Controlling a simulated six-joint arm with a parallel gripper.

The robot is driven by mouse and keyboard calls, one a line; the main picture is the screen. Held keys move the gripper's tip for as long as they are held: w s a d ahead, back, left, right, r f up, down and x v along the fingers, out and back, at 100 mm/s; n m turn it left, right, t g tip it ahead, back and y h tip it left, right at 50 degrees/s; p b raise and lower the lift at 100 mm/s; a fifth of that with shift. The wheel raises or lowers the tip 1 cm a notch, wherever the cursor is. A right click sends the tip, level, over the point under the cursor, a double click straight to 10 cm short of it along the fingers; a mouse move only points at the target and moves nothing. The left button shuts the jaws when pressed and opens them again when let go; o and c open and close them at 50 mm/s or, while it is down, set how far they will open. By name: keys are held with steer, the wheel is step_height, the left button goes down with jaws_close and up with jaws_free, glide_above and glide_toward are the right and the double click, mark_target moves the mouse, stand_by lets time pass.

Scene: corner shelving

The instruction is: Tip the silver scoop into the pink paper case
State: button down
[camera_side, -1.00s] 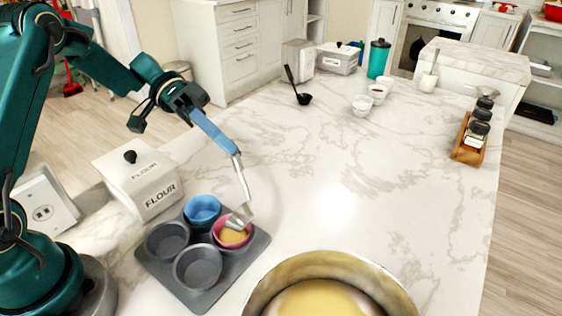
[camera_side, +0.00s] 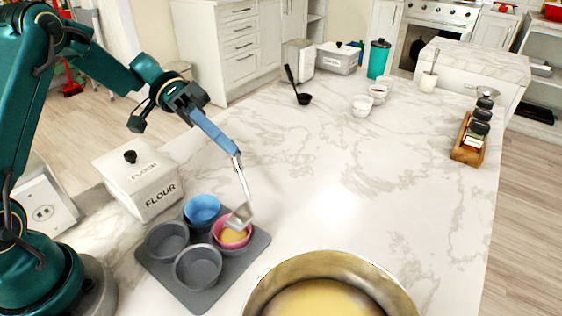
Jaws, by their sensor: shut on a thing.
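The silver scoop (camera_side: 241,213) has a blue handle (camera_side: 214,133). My gripper (camera_side: 190,108) is shut on the upper end of this handle. The scoop hangs tilted down, with its head over the rim of the pink paper case (camera_side: 218,236). The case sits in the right cup of a grey muffin tin (camera_side: 256,251). Yellow batter (camera_side: 233,236) shows inside the case, just below the scoop head. I cannot tell whether the scoop touches the case or still holds batter.
A blue case (camera_side: 203,209) fills the tin's back cup; two other cups are empty. A metal bowl of batter (camera_side: 400,290) stands at the front. A flour canister (camera_side: 140,180) stands behind the tin. The counter's middle is clear.

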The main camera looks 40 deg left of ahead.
steer(key=shift+a+f, duration=0.1)
steer(key=shift+a+f+h, duration=0.25)
steer(key=shift+h, duration=0.15)
steer(key=shift+a+f, duration=0.1)
stand_by(1.0)
stand_by(0.6)
steer(key=shift+d+r+y, duration=0.5)
steer(key=shift+d+r, duration=0.1)
steer(key=shift+r, duration=0.05)
steer(key=d+r+y, duration=0.1)
steer(key=d+y, duration=1)
steer(key=y, duration=0.1)
steer(key=shift+r, duration=0.4)
steer(key=shift+d, duration=0.1)
